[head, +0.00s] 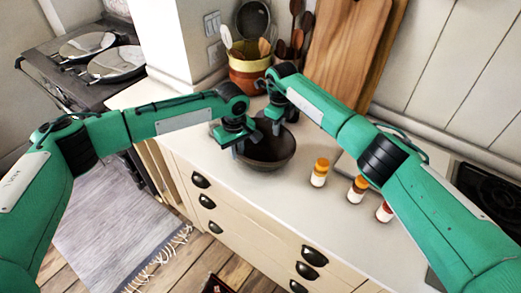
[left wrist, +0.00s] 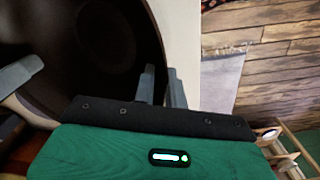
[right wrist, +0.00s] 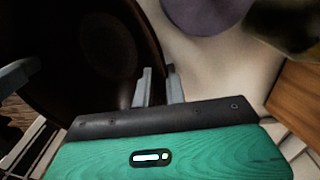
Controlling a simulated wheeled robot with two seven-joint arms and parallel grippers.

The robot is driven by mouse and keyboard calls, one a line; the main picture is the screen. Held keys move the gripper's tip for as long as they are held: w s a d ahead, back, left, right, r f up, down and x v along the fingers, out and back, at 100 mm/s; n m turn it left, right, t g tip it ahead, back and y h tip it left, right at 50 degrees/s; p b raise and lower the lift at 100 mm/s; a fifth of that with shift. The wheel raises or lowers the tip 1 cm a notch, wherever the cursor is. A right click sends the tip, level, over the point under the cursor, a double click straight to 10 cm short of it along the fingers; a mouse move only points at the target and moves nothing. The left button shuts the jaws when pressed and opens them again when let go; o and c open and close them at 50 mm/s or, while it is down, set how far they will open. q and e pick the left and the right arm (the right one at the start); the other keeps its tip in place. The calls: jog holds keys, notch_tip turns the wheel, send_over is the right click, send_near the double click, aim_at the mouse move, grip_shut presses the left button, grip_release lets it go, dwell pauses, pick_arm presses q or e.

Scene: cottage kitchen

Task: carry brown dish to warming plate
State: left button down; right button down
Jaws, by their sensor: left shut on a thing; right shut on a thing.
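The brown dish (head: 270,155) is a dark round bowl, upright at the front edge of the pale counter. It also fills the upper left of the left wrist view (left wrist: 90,45) and the right wrist view (right wrist: 80,50). My left gripper (head: 240,146) is shut on its left rim; the wall lies between its fingers (left wrist: 163,80). My right gripper (head: 276,124) is shut on its far rim, fingers (right wrist: 160,82) across the wall. I cannot tell whether the dish touches the counter. I cannot tell for sure which surface is the warming plate.
Three capped jars (head: 319,172) stand right of the dish. A dark hob (head: 490,200) lies far right, partly behind my right arm. A utensil pot (head: 250,72) and wooden boards (head: 350,45) stand behind. A dark range (head: 85,60) with two round lids is at left.

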pick_arm(q)
jog(key=shift+r, duration=0.1)
pick_arm(e)
jog(key=shift+w+r, duration=0.1)
jog(key=shift+r, duration=0.1)
